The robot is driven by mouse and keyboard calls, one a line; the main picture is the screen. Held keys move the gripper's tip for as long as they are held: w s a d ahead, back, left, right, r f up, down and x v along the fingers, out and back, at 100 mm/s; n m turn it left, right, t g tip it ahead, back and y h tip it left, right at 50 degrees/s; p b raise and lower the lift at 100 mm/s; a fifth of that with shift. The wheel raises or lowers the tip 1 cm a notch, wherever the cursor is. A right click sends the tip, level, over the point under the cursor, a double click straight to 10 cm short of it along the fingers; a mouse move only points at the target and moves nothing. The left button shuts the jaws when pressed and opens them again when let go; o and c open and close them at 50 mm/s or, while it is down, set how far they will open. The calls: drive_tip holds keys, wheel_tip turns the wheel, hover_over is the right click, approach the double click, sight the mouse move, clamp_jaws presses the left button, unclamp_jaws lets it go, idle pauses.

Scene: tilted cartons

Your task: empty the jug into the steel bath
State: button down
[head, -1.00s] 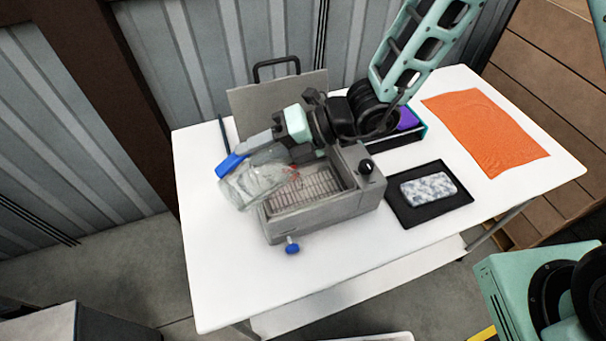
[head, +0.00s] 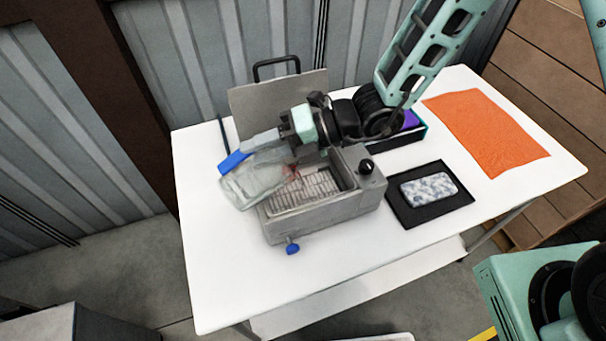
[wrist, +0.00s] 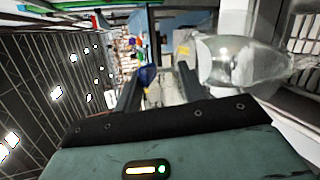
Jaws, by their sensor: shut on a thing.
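The clear jug (head: 252,182) is held in my gripper (head: 243,153), tipped well over above the left part of the steel bath (head: 325,209). A blue part (head: 234,162) shows at the jug's upper left, by the fingertips. In the wrist view the clear jug (wrist: 235,62) lies sideways to the right of my gripper (wrist: 158,80), whose fingers reach forward. The bath is an open grey box with a rack inside. A reddish patch shows through the jug near the bath's opening. I cannot tell how much liquid is in the jug.
The bath has a black knob (head: 367,167) and a blue-handled tap (head: 292,248). Its grey lid (head: 262,98) stands up behind. A black mat (head: 429,214) with a patterned sponge-like block (head: 429,188) and an orange cloth (head: 486,132) lie right. The white table's (head: 215,285) front left is clear.

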sight(270, 148)
drive_tip(key=shift+w+d+f+m+y+b, duration=0.2)
drive_tip(key=shift+w+d+y, duration=0.25)
drive_tip(key=shift+d, duration=0.3)
drive_tip(key=shift+w+d+f+m+y+b, duration=0.15)
drive_tip(key=shift+w+d+f+y, duration=0.2)
drive_tip(key=shift+d, duration=0.35)
idle(0.7)
